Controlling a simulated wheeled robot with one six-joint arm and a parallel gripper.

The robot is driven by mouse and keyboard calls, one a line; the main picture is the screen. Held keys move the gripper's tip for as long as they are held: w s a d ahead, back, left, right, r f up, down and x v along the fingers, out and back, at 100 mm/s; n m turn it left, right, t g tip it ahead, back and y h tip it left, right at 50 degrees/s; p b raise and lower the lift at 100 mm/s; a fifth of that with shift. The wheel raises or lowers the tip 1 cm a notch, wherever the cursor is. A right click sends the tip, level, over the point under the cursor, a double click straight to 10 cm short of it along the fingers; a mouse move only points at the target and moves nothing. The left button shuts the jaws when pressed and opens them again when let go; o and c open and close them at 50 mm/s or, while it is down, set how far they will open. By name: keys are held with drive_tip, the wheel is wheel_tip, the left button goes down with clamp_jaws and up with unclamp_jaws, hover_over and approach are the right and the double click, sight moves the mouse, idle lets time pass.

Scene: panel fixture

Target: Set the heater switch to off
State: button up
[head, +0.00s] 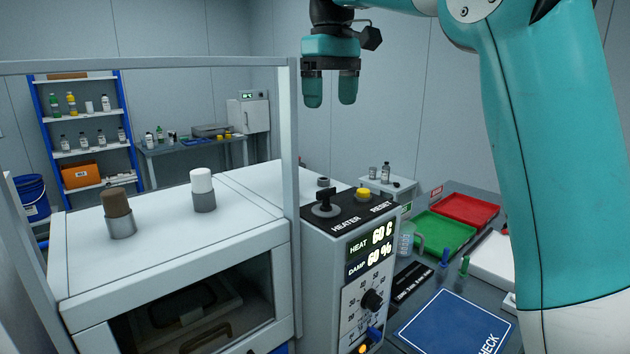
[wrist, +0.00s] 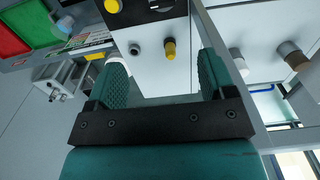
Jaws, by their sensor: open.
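The heater switch (head: 325,203) is a black rotary knob on a round base, on the dark top strip of the control box, with the label HEATER in front of it. Its exact setting is hard to read. The display (head: 370,250) below shows HEAT 60 C and DAMP 60 %. My gripper (head: 330,102) is open and empty, fingers pointing down, high above the box and apart from the switch. The wrist view shows the spread teal fingers (wrist: 165,82), with part of the dark strip (wrist: 150,12) at the top edge; the switch is not clear there.
A yellow RESET button (head: 363,194) sits right beside the switch. A dial (head: 372,300) is on the box front. A grey frame post (head: 291,150) stands just left of the box. White (head: 203,188) and brown (head: 117,210) capped cylinders stand on the cabinet. Green (head: 443,232) and red (head: 466,209) trays lie right.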

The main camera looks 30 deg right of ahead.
sight(327, 189)
drive_tip(key=f, duration=0.8)
drive_tip(key=f+p, duration=0.1)
drive_tip(key=f, duration=0.8)
drive_tip(key=shift+w+a+f, duration=0.15)
drive_tip(key=shift+a+f, duration=0.05)
drive_tip(key=shift+c, duration=0.4)
drive_tip(key=c, duration=0.9)
drive_tip(key=shift+o, duration=0.2)
